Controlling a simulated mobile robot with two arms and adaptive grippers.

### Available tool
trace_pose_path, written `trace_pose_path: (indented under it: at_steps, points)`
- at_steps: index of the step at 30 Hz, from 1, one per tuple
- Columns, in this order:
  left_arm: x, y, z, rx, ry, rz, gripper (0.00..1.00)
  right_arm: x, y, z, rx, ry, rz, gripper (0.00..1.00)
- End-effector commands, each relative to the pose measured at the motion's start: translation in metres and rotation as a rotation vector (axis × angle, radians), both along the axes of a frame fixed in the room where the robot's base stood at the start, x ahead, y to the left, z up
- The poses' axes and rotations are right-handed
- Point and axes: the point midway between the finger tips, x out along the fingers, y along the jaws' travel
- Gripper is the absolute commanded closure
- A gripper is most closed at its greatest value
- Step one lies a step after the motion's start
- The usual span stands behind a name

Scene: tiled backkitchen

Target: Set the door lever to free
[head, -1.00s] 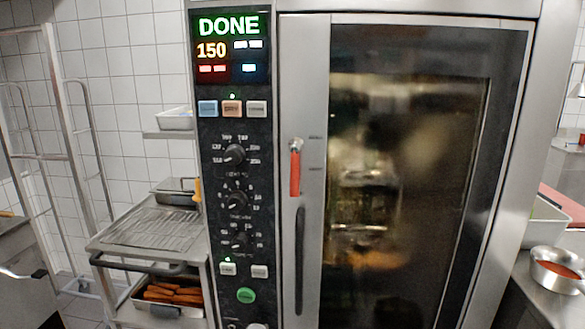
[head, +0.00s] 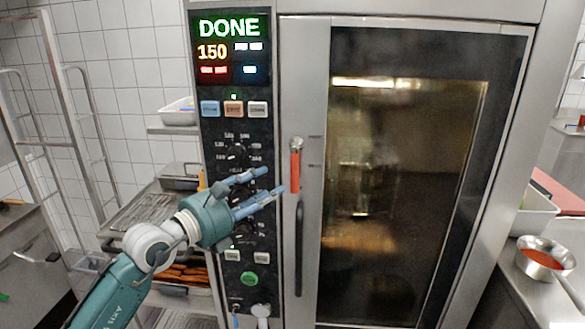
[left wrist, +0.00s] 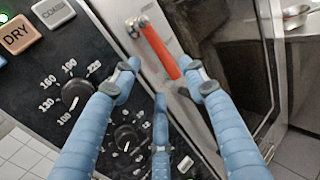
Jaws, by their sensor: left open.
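The door lever (head: 295,172) is a red grip hanging down from a metal pivot on the oven door's left frame. It also shows in the left wrist view (left wrist: 161,50), at the upper middle. The oven door (head: 400,180) is shut against its frame. My left gripper (head: 275,181) is open and empty, in front of the control panel, with its blue fingertips just left of the lever's lower end. In the left wrist view the fingers (left wrist: 160,80) are spread around the lever's lower end; contact cannot be told. My right gripper is not in view.
The control panel (head: 235,125) with knobs and buttons lies left of the lever, and its display reads DONE and 150. A long dark door handle (head: 299,250) hangs below the lever. A metal cart (head: 150,205) stands left, and a pan (head: 545,258) stands on the right counter.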

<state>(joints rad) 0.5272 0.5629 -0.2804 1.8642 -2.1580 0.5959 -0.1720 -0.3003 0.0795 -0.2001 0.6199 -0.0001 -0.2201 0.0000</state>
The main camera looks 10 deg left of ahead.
Motion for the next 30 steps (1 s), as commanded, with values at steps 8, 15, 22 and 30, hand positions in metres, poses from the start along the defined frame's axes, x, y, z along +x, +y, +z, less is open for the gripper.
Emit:
trace_pose_path:
  at_steps: [8, 15, 22, 30]
  points:
    - [0.039, -0.027, 0.004, -0.006, 0.002, -0.002, 0.57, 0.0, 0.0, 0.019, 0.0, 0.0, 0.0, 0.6]
    - [0.072, -0.049, 0.001, -0.006, 0.003, -0.001, 0.57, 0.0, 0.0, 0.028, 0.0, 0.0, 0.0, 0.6]
    - [0.086, -0.057, 0.0, -0.006, 0.002, 0.0, 0.57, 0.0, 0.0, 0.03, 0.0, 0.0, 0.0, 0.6]
    - [0.086, -0.058, -0.001, -0.006, 0.002, 0.0, 0.59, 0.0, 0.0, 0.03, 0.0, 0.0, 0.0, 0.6]
